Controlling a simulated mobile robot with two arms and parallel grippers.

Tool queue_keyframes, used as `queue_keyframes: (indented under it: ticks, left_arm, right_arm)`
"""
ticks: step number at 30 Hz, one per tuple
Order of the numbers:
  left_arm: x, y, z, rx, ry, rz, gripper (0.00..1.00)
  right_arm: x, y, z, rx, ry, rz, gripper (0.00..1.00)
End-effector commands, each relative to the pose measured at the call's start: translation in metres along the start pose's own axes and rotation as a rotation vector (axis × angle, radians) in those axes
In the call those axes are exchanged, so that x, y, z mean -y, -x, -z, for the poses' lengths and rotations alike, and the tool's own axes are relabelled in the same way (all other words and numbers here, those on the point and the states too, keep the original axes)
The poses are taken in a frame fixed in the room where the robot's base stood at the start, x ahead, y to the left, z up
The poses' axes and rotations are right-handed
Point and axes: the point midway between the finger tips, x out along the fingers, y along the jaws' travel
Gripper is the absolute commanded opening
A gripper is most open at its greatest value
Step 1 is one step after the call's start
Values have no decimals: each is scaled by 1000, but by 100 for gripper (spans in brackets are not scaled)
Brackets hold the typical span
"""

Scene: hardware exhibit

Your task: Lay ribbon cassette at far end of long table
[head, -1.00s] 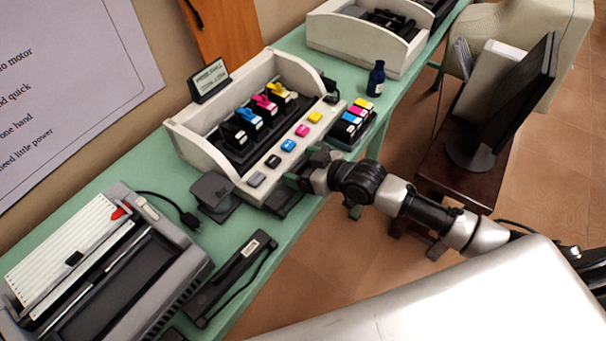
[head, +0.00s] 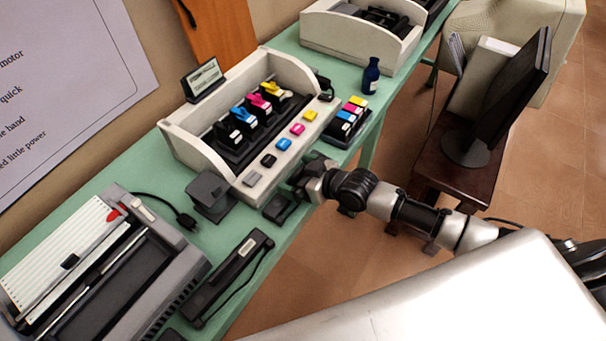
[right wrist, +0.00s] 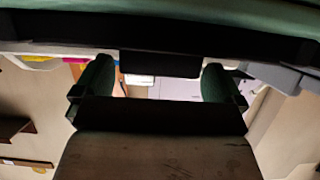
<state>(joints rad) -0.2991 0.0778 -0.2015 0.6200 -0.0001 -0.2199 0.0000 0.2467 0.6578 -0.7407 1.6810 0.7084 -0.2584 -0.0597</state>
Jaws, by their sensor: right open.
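A long flat black piece (head: 228,277) with a pale label and a thin dark loop lies near the front edge of the green table (head: 125,185). It looks like the ribbon cassette, but I cannot be sure. My right gripper (head: 304,184) is at the table's front edge, beside the cream display case and up and to the right of that piece. A small dark block (head: 279,208) sits just left of its fingers; I cannot tell whether they touch. In the right wrist view the fingers (right wrist: 158,84) are apart. My left gripper is out of view.
The cream case (head: 188,147) holds coloured ink cartridges. A small cartridge tray (head: 346,123) and a blue bottle (head: 371,76) stand beyond it. A grey-and-white machine (head: 95,270) fills the near left. A dark box (head: 209,193) stands before the case. A monitor (head: 508,95) is on the right.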

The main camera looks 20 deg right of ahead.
Motion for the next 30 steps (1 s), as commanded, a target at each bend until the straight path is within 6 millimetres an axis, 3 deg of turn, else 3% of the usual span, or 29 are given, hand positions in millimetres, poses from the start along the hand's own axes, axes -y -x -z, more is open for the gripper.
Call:
queue_keyframes:
  ticks: [5,18,24,30]
  left_arm:
    - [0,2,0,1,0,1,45]
    - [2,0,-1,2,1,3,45]
    - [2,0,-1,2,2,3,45]
    - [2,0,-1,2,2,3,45]
  right_arm:
    - [0,15,2,1,1,-1,100]
    - [0,104,1,3,1,-1,100]
    - [0,119,2,1,1,0,100]
    - [0,121,3,-1,1,0,100]
